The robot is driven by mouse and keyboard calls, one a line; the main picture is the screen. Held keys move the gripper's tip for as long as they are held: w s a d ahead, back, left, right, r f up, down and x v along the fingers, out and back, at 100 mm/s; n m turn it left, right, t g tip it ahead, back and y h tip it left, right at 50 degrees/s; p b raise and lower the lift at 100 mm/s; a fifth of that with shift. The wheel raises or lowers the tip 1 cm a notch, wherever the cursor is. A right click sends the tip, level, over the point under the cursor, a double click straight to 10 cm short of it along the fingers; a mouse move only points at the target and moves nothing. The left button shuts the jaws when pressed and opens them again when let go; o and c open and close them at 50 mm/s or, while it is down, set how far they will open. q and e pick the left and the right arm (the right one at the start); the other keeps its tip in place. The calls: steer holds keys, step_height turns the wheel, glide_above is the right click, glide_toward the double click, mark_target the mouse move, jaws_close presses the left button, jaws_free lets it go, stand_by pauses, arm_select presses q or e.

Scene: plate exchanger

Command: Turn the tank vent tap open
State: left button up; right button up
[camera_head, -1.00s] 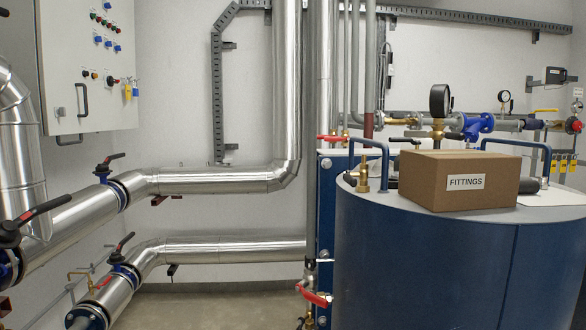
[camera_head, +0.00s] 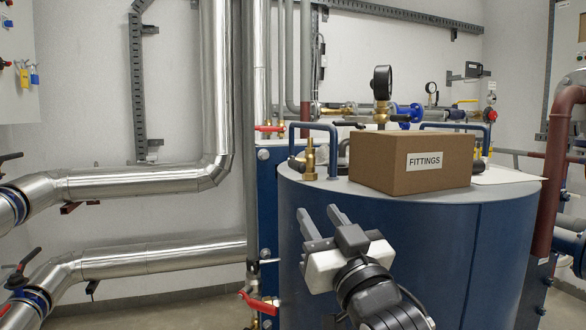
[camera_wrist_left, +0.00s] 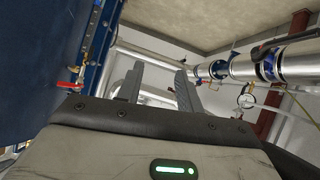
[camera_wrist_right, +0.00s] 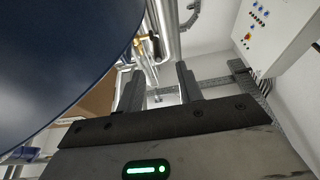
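The brass vent tap (camera_head: 310,160) stands upright on the top of the blue tank (camera_head: 400,240), near its left rim. A dark lever seems to sit at its left side; its exact angle is too small to tell. Brass fittings, perhaps the tap, show beyond the fingers in the right wrist view (camera_wrist_right: 150,72). My right gripper (camera_head: 321,217) is in front of the tank, below the tap and apart from it, with its fingers pointing up, spread and empty. My left gripper (camera_wrist_left: 157,82) is outside the head view; its wrist view shows its fingers spread and empty.
A cardboard FITTINGS box (camera_head: 405,165) stands on the tank top, right of the tap. A blue tube handle (camera_head: 318,127) arches just behind the tap. A black pressure gauge (camera_head: 382,83) rises behind the box. Silver pipes (camera_head: 130,182) run at the left.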

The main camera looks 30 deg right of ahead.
mark_target(295, 159)
steer(key=p+x, duration=0.1)
steer(key=x, duration=0.4)
steer(key=r+p+x, duration=0.1)
steer(key=x, duration=0.4)
steer(key=s+r+p+x, duration=0.1)
steer(key=x, duration=0.5)
steer(key=shift+d, duration=0.4)
steer(key=shift+m+h, duration=0.3)
steer(key=shift+h, duration=0.1)
jaws_close()
